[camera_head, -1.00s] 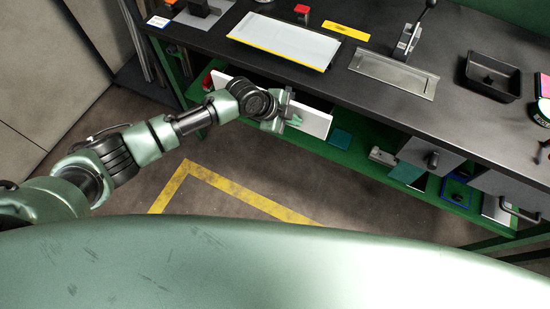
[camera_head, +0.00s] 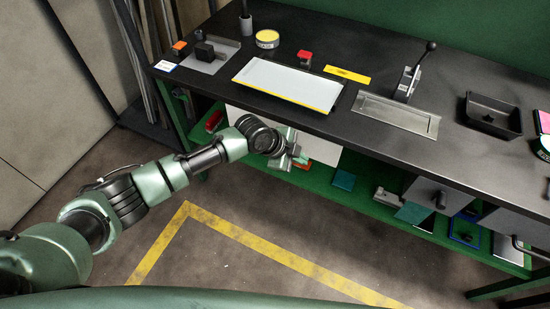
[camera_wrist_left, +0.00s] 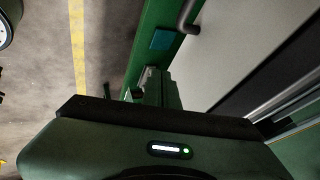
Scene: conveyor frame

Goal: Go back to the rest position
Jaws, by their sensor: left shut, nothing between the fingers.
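My left arm comes in from the left in the head view. My left gripper (camera_head: 290,156) is in front of the bench, below the tabletop edge and beside a white panel (camera_head: 318,148). Its fingers are shut with nothing held. In the left wrist view the gripper body (camera_wrist_left: 160,145) fills the lower part, close to a light panel (camera_wrist_left: 222,50). My right arm and right gripper show in neither view.
The dark bench (camera_head: 320,118) carries a white tray (camera_head: 290,82), a metal plate (camera_head: 395,114), a lever clamp (camera_head: 409,78) and a black bin (camera_head: 490,116). A green lower shelf (camera_head: 372,197) holds small items. Yellow tape (camera_head: 265,248) marks the clear floor.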

